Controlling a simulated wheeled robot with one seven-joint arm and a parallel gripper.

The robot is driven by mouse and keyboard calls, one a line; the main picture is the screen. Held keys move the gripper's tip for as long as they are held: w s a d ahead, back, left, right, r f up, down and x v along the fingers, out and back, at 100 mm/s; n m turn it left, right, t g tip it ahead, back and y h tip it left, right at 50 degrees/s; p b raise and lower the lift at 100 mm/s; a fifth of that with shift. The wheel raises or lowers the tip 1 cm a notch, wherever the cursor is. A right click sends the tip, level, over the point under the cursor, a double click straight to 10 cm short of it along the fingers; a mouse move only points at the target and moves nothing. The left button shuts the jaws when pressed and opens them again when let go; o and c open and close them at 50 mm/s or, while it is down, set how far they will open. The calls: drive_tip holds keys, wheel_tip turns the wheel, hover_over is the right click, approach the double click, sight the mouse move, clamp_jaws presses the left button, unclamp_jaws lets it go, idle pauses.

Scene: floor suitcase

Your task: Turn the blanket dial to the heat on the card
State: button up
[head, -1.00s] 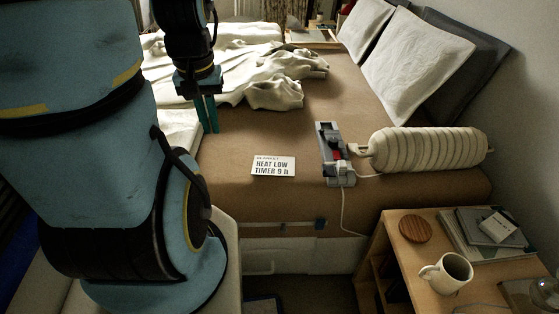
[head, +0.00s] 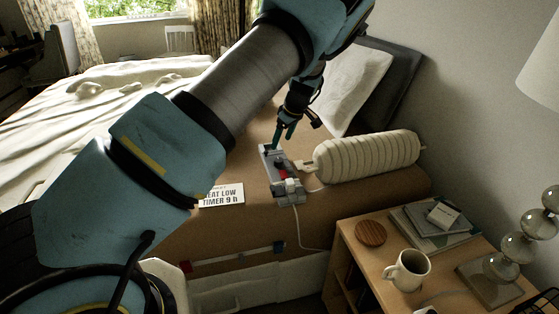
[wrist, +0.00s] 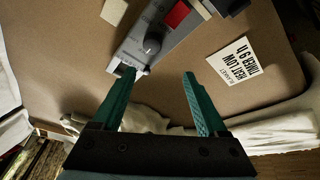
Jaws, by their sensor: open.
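The grey blanket controller (head: 268,160) lies on the brown bed surface. In the wrist view its grey dial (wrist: 152,43) stands on its face, with a red part (wrist: 177,14) beyond it. The card (head: 222,196) reads "HEAT LOW TIMER 9 h"; it shows upside down in the wrist view (wrist: 241,55). My gripper (wrist: 158,73) is open and empty. Its fingers are just above the controller's far end, with the left fingertip close to a small pale part by that end. The dial is ahead of the fingers, not between them. Its setting is too small to read.
A cream rolled blanket (head: 367,157) lies right of the controller, joined by a cord. A bedside table (head: 352,233) at the front right holds a mug (head: 407,270), a wooden disc (head: 370,233) and books. Pillows (head: 352,88) stand behind. Rumpled bedding covers the left.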

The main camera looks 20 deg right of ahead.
sight(279, 160)
drive_tip(key=x, duration=0.3)
drive_tip(key=d+p+x, duration=0.1)
drive_tip(key=x, duration=0.3)
drive_tip(key=d+p+x, duration=0.1)
drive_tip(key=x, duration=0.3)
drive_tip(key=shift+s+f, duration=0.15)
drive_tip(key=shift+s, duration=0.05)
clamp_jaws()
idle(0.3)
